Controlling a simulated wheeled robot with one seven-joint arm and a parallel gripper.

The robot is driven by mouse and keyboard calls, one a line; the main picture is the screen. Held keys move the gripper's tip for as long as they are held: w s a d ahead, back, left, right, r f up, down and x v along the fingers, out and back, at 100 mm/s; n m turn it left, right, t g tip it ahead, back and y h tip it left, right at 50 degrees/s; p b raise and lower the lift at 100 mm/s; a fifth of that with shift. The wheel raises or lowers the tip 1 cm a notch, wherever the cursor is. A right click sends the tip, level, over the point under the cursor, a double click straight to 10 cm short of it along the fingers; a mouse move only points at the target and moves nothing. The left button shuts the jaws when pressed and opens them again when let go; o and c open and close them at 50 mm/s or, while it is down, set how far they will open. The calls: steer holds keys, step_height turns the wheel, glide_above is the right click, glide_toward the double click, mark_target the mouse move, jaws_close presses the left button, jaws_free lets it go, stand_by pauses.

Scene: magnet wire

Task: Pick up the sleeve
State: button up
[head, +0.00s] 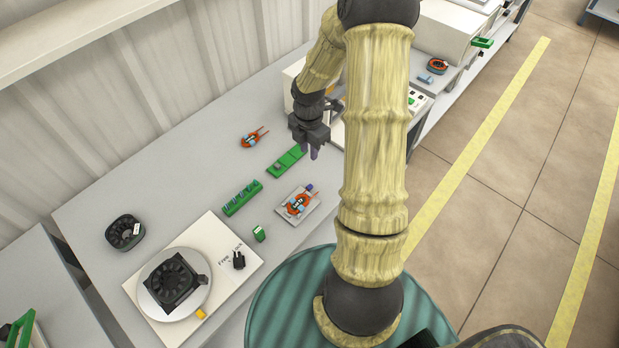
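No part is clearly marked as the sleeve at this size. A small dark purple-blue cylinder (309,188) sits at the far edge of a small grey tray (291,215); it may be the sleeve. A red-orange coil part with blue pieces (298,204) lies in the same tray. A light blue cylinder (425,78) on the far right bench also has a sleeve-like shape. My gripper (310,153) points down above the bench, beyond the tray and apart from it.
Green circuit boards (241,198) lie left of the tray, with another (287,161) near my gripper. A second coil (254,138) lies farther back. A fan (175,280) sits on a round plate at front left. The bench's left middle (150,185) is clear.

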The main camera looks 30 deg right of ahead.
steer(key=shift+f, duration=0.1)
glide_above(309, 186)
step_height(309, 186, down, 12)
steer(key=shift+f, duration=0.1)
stand_by(0.6)
steer(key=shift+f, duration=0.1)
steer(key=shift+f+p, duration=0.85)
steer(key=shift+f, duration=1.65)
jaws_close()
